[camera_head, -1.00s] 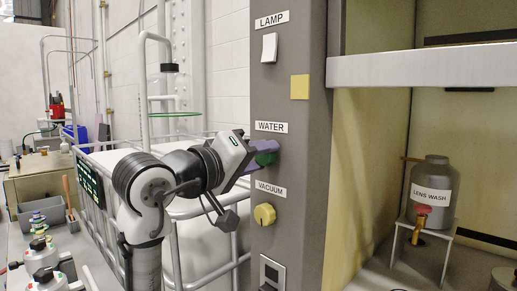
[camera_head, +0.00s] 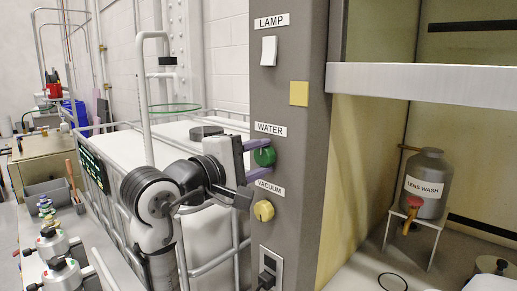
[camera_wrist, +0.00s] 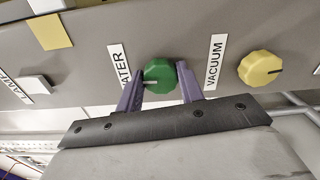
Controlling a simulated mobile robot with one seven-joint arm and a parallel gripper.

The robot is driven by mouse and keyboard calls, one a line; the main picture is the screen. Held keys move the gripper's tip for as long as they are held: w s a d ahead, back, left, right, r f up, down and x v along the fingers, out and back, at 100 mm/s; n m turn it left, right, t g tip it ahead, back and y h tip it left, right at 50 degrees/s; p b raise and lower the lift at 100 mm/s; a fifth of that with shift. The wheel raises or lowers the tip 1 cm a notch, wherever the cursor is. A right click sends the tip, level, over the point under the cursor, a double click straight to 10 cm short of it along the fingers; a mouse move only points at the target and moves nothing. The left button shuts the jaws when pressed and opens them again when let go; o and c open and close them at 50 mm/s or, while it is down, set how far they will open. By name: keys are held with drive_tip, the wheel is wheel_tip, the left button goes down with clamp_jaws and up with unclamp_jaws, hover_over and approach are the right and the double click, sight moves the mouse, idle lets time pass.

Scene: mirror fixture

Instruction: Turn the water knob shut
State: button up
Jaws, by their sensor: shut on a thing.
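The green water knob (camera_head: 265,157) sits on the grey post under the WATER label (camera_head: 270,128). The fingers cover parts of the knob's sides.
The yellow vacuum knob (camera_head: 264,211) is close below my gripper. A white lamp switch (camera_head: 269,51) and a yellow square (camera_head: 299,93) are higher on the post. An outlet (camera_head: 270,268) is at the bottom. A lens wash bottle (camera_head: 424,185) stands to the right.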

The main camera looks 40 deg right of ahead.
drive_tip(key=shift+n, duration=0.5)
drive_tip(key=o, duration=1)
drive_tip(key=a+b, duration=0.1)
drive_tip(key=a, duration=0.3)
drive_tip(key=a+b, duration=0.1)
drive_tip(key=a, duration=0.4)
drive_tip(key=s+a+b, duration=0.1)
drive_tip(key=a, duration=0.3)
drive_tip(key=shift+a, duration=0.4)
